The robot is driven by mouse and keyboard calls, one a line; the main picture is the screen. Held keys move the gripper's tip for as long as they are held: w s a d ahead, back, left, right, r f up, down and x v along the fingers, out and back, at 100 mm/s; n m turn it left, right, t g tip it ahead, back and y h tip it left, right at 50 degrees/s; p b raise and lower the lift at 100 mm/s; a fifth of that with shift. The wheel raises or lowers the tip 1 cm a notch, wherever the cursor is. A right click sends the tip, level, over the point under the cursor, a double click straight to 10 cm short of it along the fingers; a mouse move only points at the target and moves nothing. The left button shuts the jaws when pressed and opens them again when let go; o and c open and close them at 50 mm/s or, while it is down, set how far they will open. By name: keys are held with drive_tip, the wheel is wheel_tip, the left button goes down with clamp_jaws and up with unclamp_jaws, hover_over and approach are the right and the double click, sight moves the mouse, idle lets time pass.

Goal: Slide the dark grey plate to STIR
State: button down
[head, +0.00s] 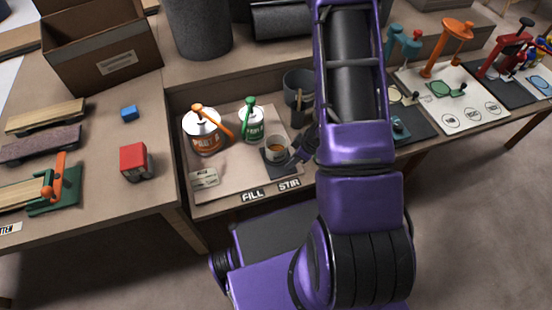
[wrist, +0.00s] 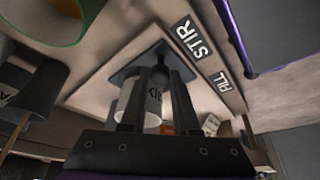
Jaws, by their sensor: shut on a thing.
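The dark grey plate (head: 281,170) lies on the pale board inside the bench recess, behind the STIR label (head: 289,185) and roughly in line with it. A white cup (head: 275,143) with brownish contents stands upright on the plate. The FILL label (head: 252,195) is left of STIR. My gripper (head: 296,158) is low at the plate's right side, beside the cup. In the wrist view its fingers (wrist: 157,75) are shut at the plate (wrist: 124,74); the exact part held is hidden between them. The wrist view also shows the STIR label (wrist: 190,38) and FILL label (wrist: 218,82).
An orange-topped can (head: 202,132) and a green-topped can (head: 251,124) stand left of and behind the cup. A dark pot (head: 298,88) stands behind my gripper. A small card (head: 204,178) lies front left. The board's front strip is clear.

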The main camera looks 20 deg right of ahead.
drive_tip(key=shift+d, duration=0.7)
drive_tip(key=c, duration=0.7)
unclamp_jaws()
drive_tip(key=shift+d, duration=0.1)
drive_tip(key=shift+o, duration=0.2)
drive_tip(key=shift+r, duration=0.35)
drive_tip(key=p+v, duration=0.4)
drive_tip(key=v, duration=1.2)
drive_tip(key=shift+s+r+p, duration=0.2)
drive_tip(key=shift+r+p, duration=0.1)
drive_tip(key=shift+p, duration=0.05)
